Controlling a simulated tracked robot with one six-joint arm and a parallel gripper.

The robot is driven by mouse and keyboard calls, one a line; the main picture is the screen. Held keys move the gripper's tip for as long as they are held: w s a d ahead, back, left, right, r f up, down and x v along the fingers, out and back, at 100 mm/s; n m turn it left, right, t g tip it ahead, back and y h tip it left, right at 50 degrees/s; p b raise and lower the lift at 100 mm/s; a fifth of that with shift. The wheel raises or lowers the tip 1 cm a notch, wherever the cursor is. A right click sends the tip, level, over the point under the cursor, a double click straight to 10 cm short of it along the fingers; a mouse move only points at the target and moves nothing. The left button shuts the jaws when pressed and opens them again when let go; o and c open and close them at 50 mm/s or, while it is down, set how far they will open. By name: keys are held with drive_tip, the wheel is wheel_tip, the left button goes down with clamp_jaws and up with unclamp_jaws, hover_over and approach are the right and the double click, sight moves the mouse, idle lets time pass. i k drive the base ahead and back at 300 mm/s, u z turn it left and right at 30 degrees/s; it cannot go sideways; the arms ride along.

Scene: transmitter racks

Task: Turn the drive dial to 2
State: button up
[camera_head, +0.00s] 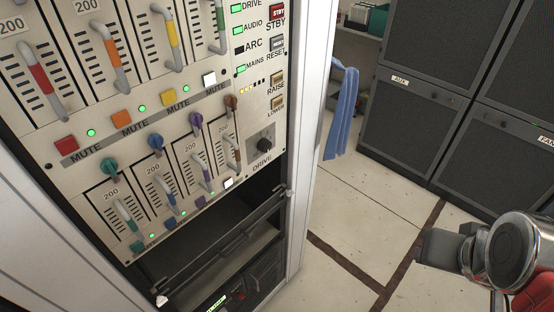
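The drive dial (264,145) is a small black knob on the beige panel, just above the printed word DRIVE. Its scale marks are too small to read, so I cannot tell its setting. My gripper (432,246) is at the lower right of the view, over the tiled floor, well to the right of the rack and apart from the dial. It shows as a dark grey block at the end of my arm. I cannot make out separate fingers or a gap between them.
The rack panel carries sliders, coloured knobs (108,166), mute buttons and the RAISE button (277,79) and LOWER button (277,103) above the dial. A metal rail (225,238) crosses an opening below. A blue cloth (342,110) hangs behind. Dark cabinets (418,95) stand right.

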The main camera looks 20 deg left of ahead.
sight(264, 145)
drive_tip(key=k, duration=1.3)
drive_tip(key=u, duration=1.5)
drive_tip(key=i, duration=1)
drive_tip(key=u, duration=0.1)
